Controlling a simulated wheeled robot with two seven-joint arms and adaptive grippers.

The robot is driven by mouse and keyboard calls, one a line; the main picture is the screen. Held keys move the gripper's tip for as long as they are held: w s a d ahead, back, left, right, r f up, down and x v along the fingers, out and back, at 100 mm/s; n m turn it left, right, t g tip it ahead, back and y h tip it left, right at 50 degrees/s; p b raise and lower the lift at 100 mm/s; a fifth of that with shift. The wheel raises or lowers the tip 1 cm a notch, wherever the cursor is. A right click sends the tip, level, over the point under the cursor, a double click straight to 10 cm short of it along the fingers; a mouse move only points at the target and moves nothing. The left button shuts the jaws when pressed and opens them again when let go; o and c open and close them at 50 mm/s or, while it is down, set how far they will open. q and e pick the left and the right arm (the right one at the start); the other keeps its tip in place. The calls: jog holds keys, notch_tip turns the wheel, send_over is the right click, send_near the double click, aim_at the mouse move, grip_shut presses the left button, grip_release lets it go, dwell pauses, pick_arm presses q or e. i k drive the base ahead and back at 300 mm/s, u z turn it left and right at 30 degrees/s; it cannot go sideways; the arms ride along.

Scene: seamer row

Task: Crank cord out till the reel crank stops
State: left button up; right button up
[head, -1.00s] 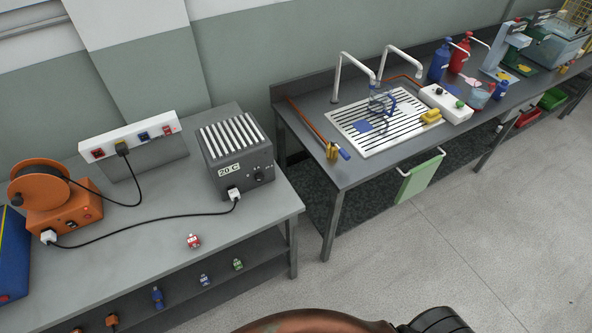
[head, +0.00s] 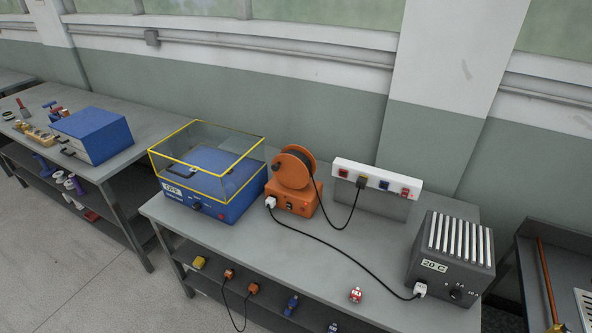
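The orange cord reel (head: 293,168) stands on its orange base (head: 292,199) on the grey bench, left of the white socket strip. Another black cord (head: 340,262) runs from a white plug (head: 270,202) at the base to the grey heater box (head: 452,254) marked 20 C. Neither of my grippers shows in this view.
A blue machine (head: 212,186) with a yellow-edged clear guard stands close left of the reel. The socket strip (head: 377,180) stands behind. A red-and-white plug (head: 355,295) lies near the front edge. The bench front middle is mostly clear. Another bench (head: 110,167) stands left.

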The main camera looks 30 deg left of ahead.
aim_at(292, 168)
jog(key=k, duration=1.3)
jog(key=u, duration=0.6)
jog(key=i, duration=0.65)
jog(key=u, duration=0.6)
jog(key=i, duration=0.55)
